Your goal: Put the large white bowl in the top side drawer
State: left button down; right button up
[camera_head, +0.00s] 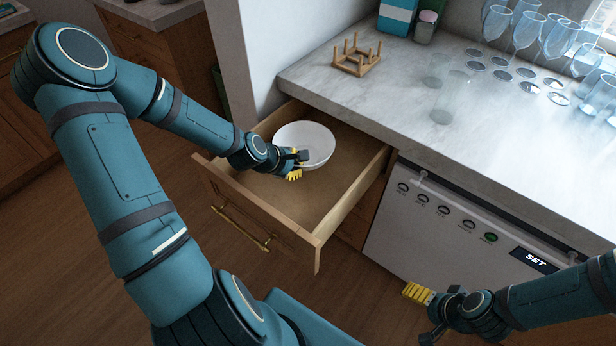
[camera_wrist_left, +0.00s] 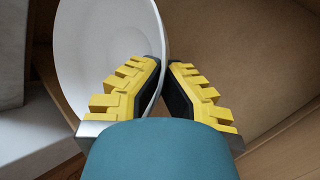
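The large white bowl (camera_head: 306,141) is inside the open top side drawer (camera_head: 340,207), towards its back. My left gripper (camera_head: 297,165) is at the bowl's near edge. In the left wrist view the bowl (camera_wrist_left: 95,50) is tilted in the picture, and its wall passes between the yellow fingers of my left gripper (camera_wrist_left: 166,80). One finger is inside the bowl and one outside, both close against the wall. Whether the bowl's base touches the drawer floor is hidden. My right gripper (camera_head: 424,315) is empty in front of the dishwasher, fingers apart.
A marble counter (camera_head: 400,105) runs behind the drawer. It carries a wooden peg rack (camera_head: 357,57), a blue-and-white box (camera_head: 397,16), a canister (camera_head: 426,26) and several glasses (camera_head: 528,30). A white dishwasher (camera_head: 395,240) stands right of the drawer. The drawer's front part is empty.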

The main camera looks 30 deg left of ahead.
pick_arm(q)
notch_tip(320, 180, down, 6)
jog(key=shift+r+b, duration=0.1)
jog(key=shift+b, duration=0.65)
jog(key=shift+w, duration=0.2)
jog(key=shift+w+d, duration=0.2)
jog(key=shift+w, duration=0.3)
jog(key=w, duration=0.1)
jog(key=w+b, duration=0.1)
jog(key=shift+w+d+f, duration=0.3)
jog(key=shift+w+d, duration=0.05)
jog(key=shift+d, duration=0.05)
jog(key=shift+s+f, duration=0.1)
jog(key=shift+f, duration=0.25)
jog(key=c, duration=1.7)
grip_release()
jog(key=shift+f, duration=0.15)
jog(key=o, duration=0.6)
jog(key=shift+c, duration=0.2)
